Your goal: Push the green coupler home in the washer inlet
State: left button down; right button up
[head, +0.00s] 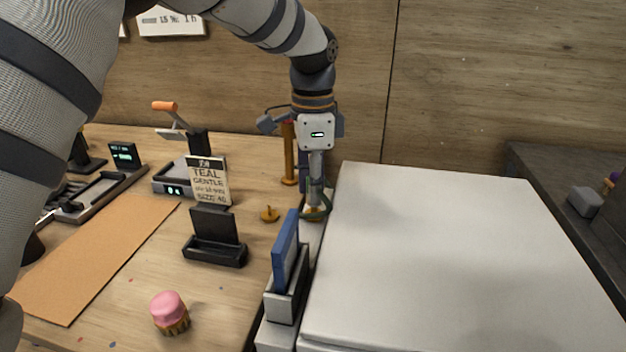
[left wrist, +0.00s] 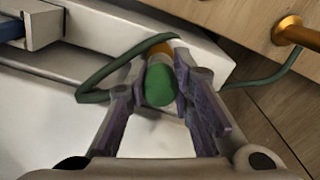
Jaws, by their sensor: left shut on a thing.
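My left gripper (head: 315,188) points straight down at the back left corner of the white washer (head: 455,255). Its purple fingers in the left wrist view (left wrist: 165,92) are shut on the green coupler (left wrist: 161,86). The coupler stands between the fingertips, seen nearly end-on. The brass washer inlet (left wrist: 160,49) shows just beyond it, and also low under the gripper in the head view (head: 313,213). A green hose (left wrist: 103,80) loops beside the coupler. I cannot tell how deep the coupler sits in the inlet. My right gripper is not in view.
A blue item (head: 286,250) stands in a grey holder (head: 287,292) along the washer's left edge.

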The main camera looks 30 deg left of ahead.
pick_arm(q)
jog(key=shift+f, duration=1.15)
jog(key=c, duration=1.3)
grip_release()
jog(key=shift+r, duration=0.1)
notch_tip(320, 180, up, 12)
jog(key=shift+f, duration=0.1)
